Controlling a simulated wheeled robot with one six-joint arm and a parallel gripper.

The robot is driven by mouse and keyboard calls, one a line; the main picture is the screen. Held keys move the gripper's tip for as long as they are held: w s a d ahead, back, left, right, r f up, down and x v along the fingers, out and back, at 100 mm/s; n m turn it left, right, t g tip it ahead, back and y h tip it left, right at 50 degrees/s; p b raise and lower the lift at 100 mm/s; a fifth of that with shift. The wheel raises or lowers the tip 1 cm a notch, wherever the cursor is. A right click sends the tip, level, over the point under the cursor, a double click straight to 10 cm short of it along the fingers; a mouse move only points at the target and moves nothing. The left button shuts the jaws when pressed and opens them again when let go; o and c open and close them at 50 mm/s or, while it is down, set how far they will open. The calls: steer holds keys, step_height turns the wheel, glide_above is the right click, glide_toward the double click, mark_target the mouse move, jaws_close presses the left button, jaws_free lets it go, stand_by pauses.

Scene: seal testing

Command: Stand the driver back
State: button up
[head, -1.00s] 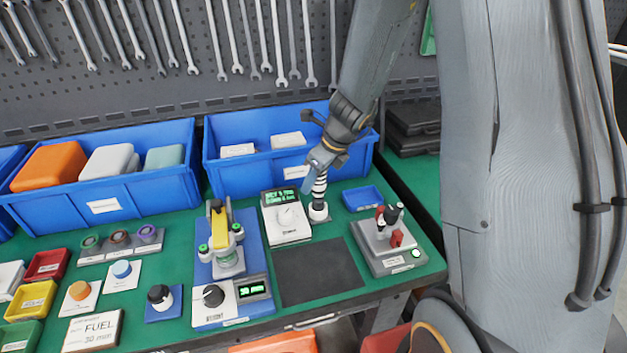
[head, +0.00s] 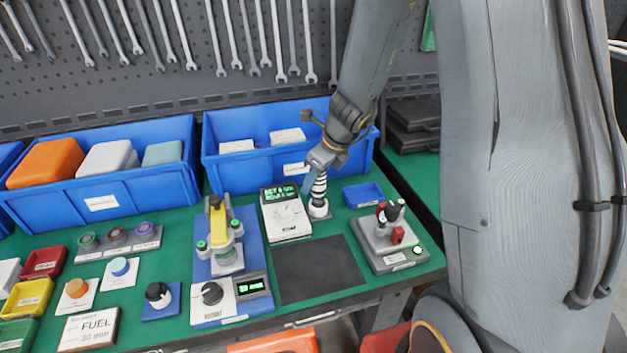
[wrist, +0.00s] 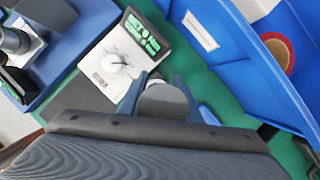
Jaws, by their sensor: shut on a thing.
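The driver (head: 319,188) is a black-and-white striped upright tool. Its lower end is at a round white holder (head: 319,208) on the green bench, just right of the white dial box with a green display (head: 286,213). My gripper (head: 320,167) is shut on the driver's upper part from above. In the wrist view the driver's round grey top (wrist: 163,101) shows between the blue fingers of my gripper (wrist: 165,97). The driver looks near upright. Whether its tip is fully seated in the holder is hidden.
A blue bin (head: 222,170) stands close behind my gripper. A small blue tray (head: 363,195) and a grey fixture with red and black knobs (head: 388,240) are to the right. A dark mat (head: 318,270) lies clear in front. A blue-based press (head: 222,240) stands left.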

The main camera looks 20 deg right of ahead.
steer(key=shift+w+f+b, duration=0.1)
steer(key=shift+f+b, duration=0.45)
steer(key=shift+f, duration=0.15)
stand_by(1.0)
steer(key=o, duration=1.3)
steer(key=shift+c, duration=0.2)
step_height(320, 180, up, 9)
steer(key=p, duration=1)
steer(key=shift+p, duration=0.3)
